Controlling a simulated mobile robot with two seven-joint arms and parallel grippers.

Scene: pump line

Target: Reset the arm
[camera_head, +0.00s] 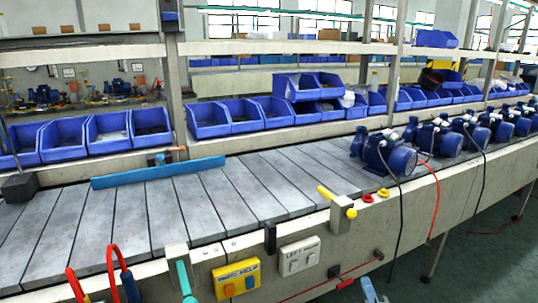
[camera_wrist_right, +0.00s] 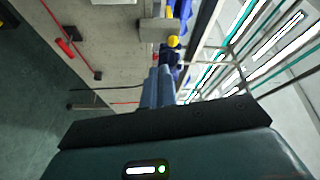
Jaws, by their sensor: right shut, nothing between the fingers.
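My right gripper (camera_head: 369,291) shows at the bottom edge of the head view, in front of the bench and apart from it. In the right wrist view its pale blue fingers (camera_wrist_right: 158,87) lie together, shut and empty. No object touches them there. The rest of my right arm is out of the head view. My left gripper is not in view.
The conveyor (camera_head: 150,215) carries a blue bar (camera_head: 160,172) and several blue pumps (camera_head: 390,155). On its front are a yellow lever (camera_head: 338,203), a teal handle (camera_head: 185,278), a yellow box (camera_head: 236,278) and a white switch box (camera_head: 298,256). Cables hang at right; the floor (camera_head: 480,265) is open.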

